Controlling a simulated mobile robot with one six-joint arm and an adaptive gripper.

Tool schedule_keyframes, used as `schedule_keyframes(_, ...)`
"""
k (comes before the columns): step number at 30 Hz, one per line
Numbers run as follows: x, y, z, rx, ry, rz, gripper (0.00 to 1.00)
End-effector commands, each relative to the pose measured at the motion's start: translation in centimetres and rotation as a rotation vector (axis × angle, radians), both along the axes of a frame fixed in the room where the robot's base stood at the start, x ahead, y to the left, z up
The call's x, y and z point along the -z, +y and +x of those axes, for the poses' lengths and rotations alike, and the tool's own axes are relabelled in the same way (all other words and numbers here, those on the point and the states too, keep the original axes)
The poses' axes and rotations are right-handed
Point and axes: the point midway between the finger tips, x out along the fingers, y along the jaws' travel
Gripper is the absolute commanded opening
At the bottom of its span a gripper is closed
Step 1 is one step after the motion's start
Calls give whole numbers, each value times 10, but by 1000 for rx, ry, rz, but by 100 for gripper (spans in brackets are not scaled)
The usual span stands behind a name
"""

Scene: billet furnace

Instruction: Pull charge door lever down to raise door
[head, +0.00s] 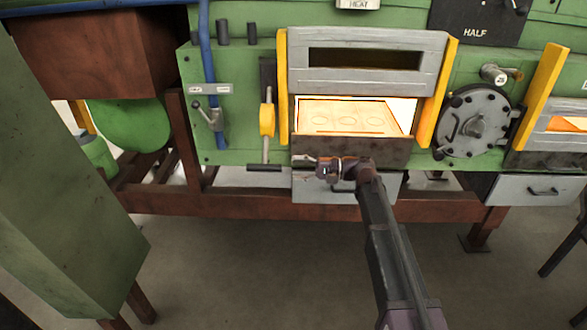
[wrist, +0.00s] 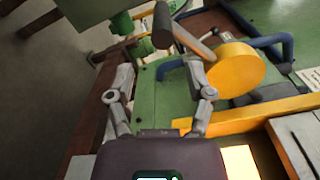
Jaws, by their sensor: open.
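The charge door (head: 368,62) is a grey panel between two yellow guides, and it sits raised above an open, glowing furnace mouth (head: 355,116). The charge door lever (head: 265,150) hangs down from a yellow hub left of the door, with a dark crosswise grip (head: 265,168) at its low end. My gripper (head: 314,166) is open and empty, in front of the sill to the right of the grip. In the wrist view the gripper (wrist: 158,72) has its fingers spread. The dark grip (wrist: 163,25) lies beyond the fingertips, and the yellow hub (wrist: 236,68) is to the right.
A smaller lever (head: 210,112) and a blue pipe (head: 207,50) are left of the hub. A round bolted hatch (head: 474,122) is right of the door. A grey drawer (head: 345,188) is below the mouth. A green cabinet (head: 60,170) stands at left.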

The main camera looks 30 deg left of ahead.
Motion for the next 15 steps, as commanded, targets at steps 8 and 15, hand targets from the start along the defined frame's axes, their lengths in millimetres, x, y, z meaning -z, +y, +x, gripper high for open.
schedule_keyframes(8,-1,-12,7,0,0,0,68)
schedule_keyframes(15,-1,-22,13,0,0,0,68)
